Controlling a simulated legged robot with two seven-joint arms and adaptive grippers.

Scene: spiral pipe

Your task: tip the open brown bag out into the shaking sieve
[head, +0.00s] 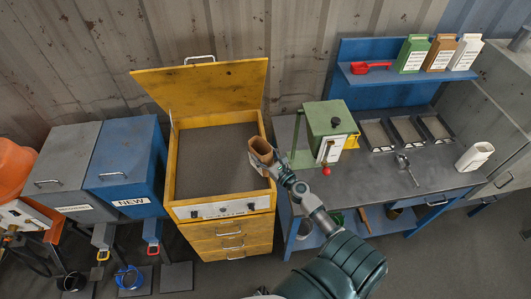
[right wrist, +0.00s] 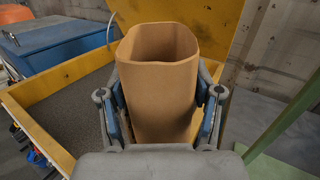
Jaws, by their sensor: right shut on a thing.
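The open brown bag (head: 261,150) is held by my right gripper (head: 270,165) at the right edge of the yellow sieve box. In the right wrist view, the bag (right wrist: 158,85) stands upright with its open mouth up, and both fingers of my right gripper (right wrist: 163,105) press its sides. The bag's contents cannot be seen. The sieve (head: 215,160) is a yellow box with a raised lid (head: 205,87) and a flat dark grey surface inside. In the right wrist view, the sieve (right wrist: 70,110) lies behind and left of the bag. My left gripper is not in view.
A green machine (head: 328,125) with a red-knobbed lever stands on the workbench (head: 400,175) right of the sieve. The bench also holds small trays (head: 405,130) and a white container (head: 475,157). A blue bin (head: 127,165) stands left of the sieve. Bags stand on the blue shelf (head: 385,76).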

